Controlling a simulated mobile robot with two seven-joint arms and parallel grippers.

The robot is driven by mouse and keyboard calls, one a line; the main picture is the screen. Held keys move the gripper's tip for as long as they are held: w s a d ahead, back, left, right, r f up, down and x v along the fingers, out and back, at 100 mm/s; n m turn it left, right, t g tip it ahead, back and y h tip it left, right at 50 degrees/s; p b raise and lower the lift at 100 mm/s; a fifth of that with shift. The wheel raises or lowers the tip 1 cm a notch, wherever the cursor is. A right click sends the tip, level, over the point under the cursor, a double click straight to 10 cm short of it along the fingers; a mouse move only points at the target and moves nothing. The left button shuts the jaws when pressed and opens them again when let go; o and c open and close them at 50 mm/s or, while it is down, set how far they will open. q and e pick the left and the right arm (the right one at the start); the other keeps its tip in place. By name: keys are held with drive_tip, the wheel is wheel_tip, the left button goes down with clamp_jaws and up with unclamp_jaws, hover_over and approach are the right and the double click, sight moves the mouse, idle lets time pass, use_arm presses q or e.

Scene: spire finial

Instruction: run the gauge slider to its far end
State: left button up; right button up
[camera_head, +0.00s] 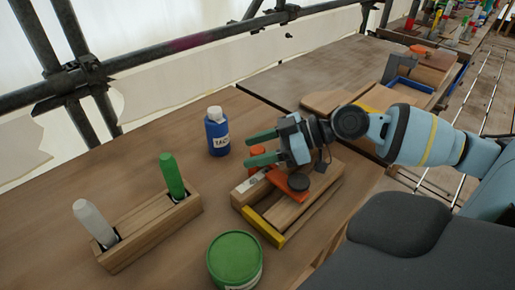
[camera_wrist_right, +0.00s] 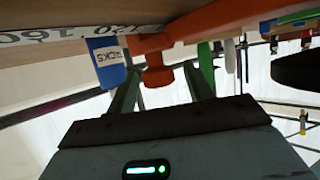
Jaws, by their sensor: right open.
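The gauge is a wooden block (camera_head: 308,208) with a yellow end bar (camera_head: 263,228) on its near left end. Part of the scale (camera_wrist_right: 70,36) with printed numbers shows there. My left gripper is not in view.
A blue bottle (camera_head: 217,136) with a white cap stands left of my right gripper. A wooden holder (camera_head: 150,232) carries a green marker (camera_head: 172,176) and a white one (camera_head: 95,222). A green tin (camera_head: 235,260) stands close in front of the gauge.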

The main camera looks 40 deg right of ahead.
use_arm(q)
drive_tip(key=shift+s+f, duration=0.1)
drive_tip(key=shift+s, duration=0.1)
use_arm(e)
drive_tip(key=shift+c, duration=0.6)
clamp_jaws()
